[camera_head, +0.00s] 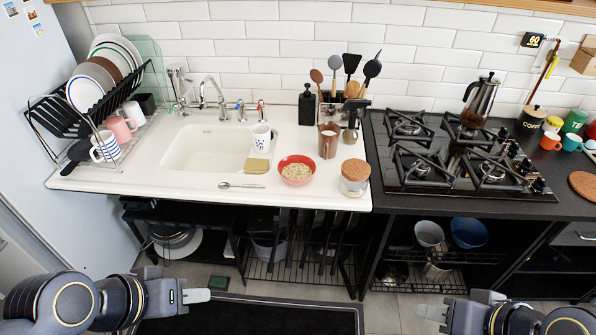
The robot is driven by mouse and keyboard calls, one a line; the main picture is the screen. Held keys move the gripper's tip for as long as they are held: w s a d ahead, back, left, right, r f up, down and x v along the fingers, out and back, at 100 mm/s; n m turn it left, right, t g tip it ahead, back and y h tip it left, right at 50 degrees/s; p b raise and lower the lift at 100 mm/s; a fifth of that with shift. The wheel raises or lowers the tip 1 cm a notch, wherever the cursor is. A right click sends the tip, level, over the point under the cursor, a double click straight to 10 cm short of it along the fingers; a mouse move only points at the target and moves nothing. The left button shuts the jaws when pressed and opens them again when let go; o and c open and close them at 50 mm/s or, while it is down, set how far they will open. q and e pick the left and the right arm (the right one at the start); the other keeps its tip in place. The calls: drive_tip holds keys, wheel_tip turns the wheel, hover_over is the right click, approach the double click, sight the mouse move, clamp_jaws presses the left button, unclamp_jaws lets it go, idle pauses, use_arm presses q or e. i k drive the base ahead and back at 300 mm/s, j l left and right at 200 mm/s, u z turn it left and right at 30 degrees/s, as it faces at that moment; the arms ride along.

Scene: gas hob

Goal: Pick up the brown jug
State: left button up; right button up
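The brown jug (327,143) stands upright on the white counter, right of the sink and just in front of the utensil holder. A dark-handled metal item stands close to its right. My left gripper (198,295) is low at the lower left, in front of the counter and well apart from the jug. My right gripper (432,313) is low at the bottom right, also far from the jug. Each gripper's fingers are seen from a side that hides any gap. I see nothing held in either.
A red bowl (296,172) of food, a spoon (241,185) and a cork-lidded jar (354,182) lie in front of the jug. A patterned mug (261,137) stands to its left. The gas hob (405,180) is to the right. Open shelves lie below the counter.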

sight(329, 132)
drive_tip(key=u, duration=0.4)
drive_tip(key=l+u, duration=0.25)
drive_tip(key=u, duration=0.25)
drive_tip(key=l+u, duration=0.25)
drive_tip(key=u, duration=0.25)
drive_tip(key=k+l+u, duration=0.1)
drive_tip(key=u, duration=0.4)
drive_tip(key=k+l+u, duration=0.1)
drive_tip(key=l, duration=0.3)
drive_tip(key=k+l+u, duration=0.1)
drive_tip(key=l, duration=0.3)
drive_tip(key=k+l+u, duration=0.1)
drive_tip(key=l, duration=0.3)
drive_tip(key=k+l+u, duration=0.15)
drive_tip(key=l, duration=0.2)
drive_tip(key=l+z, duration=0.1)
drive_tip(key=l, duration=0.3)
drive_tip(key=i, duration=0.05)
